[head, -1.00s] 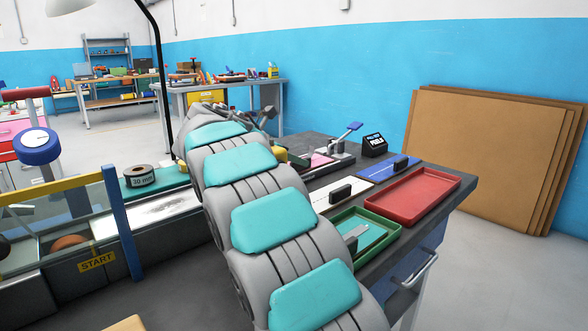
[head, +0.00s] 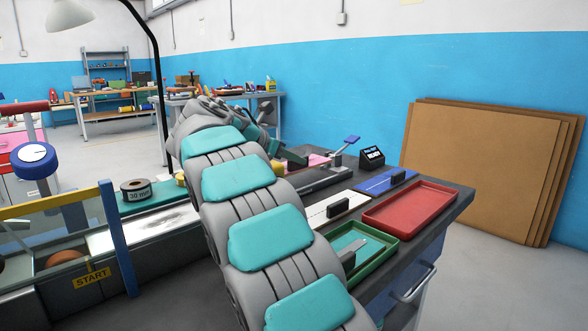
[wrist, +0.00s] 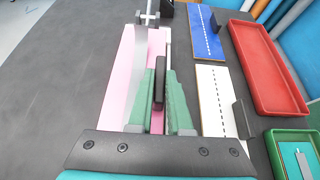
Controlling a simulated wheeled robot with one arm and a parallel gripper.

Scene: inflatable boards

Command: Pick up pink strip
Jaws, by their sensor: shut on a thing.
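The pink strip (wrist: 115,85) lies on the dark bench top in the wrist view, and a small part of it (head: 318,160) shows in the head view beyond my arm. A black upright grip block (wrist: 159,80) stands along its right side. My gripper (wrist: 159,90) has green fingers on both sides of this block and is shut on it. A grey metal bar runs along the strip beside the left finger. The near end of the strip is partly hidden by my gripper. I cannot tell whether the strip is lifted off the bench.
A white board (wrist: 212,90) and a blue board (wrist: 207,45), each with a black block, lie to the right. Beyond are a red tray (head: 368,219) and a green tray (head: 388,248). A lever clamp (wrist: 148,18) stands at the strip's far end. The bench is clear at left.

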